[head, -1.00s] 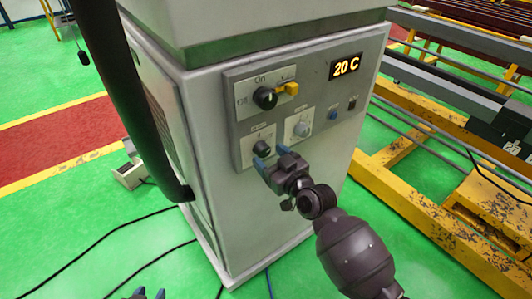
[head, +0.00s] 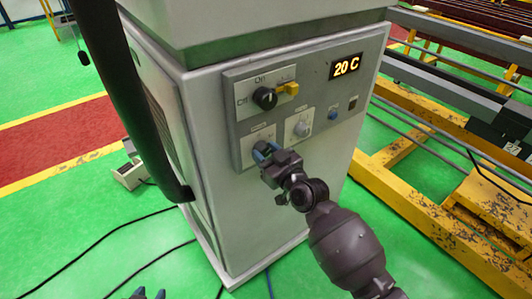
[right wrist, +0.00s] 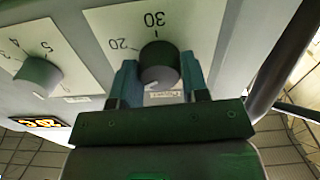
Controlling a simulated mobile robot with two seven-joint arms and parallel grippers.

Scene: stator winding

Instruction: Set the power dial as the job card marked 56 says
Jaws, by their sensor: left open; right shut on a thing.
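The grey cabinet's front panel carries several knobs. My right gripper (head: 266,152) is shut on the lower-left dial, which it mostly hides in the head view. In the right wrist view this dark round dial (right wrist: 160,62) sits between the two blue fingers of the gripper (right wrist: 160,82). Its white plate shows 20 and 30; the small label below is not clearly readable. A second, grey dial (head: 302,129) sits beside it; its plate in the right wrist view shows 3, 4 and 5 (right wrist: 38,76). My left gripper (head: 149,293) is open and empty at the bottom edge. No job card is visible.
Yellow rails (head: 405,200) stand right of the cabinet; cables lie on the green floor.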

